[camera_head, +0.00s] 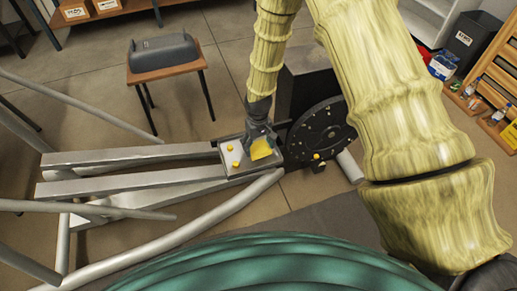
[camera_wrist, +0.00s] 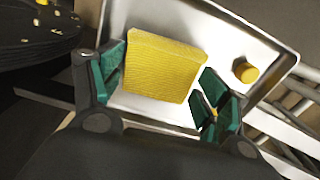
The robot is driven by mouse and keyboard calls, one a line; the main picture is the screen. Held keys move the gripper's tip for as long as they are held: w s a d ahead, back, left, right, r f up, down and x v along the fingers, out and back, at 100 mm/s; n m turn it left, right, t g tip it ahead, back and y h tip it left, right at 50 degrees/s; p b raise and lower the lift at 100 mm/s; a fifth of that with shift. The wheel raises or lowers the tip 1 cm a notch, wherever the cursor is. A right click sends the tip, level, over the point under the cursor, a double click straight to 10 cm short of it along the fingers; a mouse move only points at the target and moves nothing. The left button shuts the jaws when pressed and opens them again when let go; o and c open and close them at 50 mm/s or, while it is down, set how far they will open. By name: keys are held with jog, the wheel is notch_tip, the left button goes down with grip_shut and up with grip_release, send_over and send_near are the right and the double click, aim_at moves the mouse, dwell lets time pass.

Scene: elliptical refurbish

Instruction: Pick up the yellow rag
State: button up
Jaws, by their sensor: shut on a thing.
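The yellow rag (camera_wrist: 163,67) is a flat, textured square between the two green-padded fingers of my gripper (camera_wrist: 163,95) in the wrist view. My gripper is shut on it, with a finger at its left and a finger at its right. In the head view the rag (camera_head: 261,149) shows at the fingertips of my gripper (camera_head: 260,140), over the right part of a shallow metal tray (camera_head: 238,170). I cannot tell whether the rag touches the tray.
A black perforated disc (camera_head: 322,132) is right of the tray. Grey metal beams (camera_head: 130,156) extend left. A small wooden table (camera_head: 166,71) stands behind, with open floor around it.

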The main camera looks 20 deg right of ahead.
aim_at(259, 147)
jog(key=shift+r, duration=0.15)
jog(key=shift+r, duration=0.25)
notch_tip(259, 147, up, 3)
jog(key=shift+s, duration=0.1)
jog(key=s+d+r, duration=0.1)
jog(key=s+d, duration=0.1)
jog(key=s, duration=1.3)
jog(key=shift+s+d, duration=0.3)
jog(key=shift+d, duration=0.05)
jog(key=shift+r, duration=0.1)
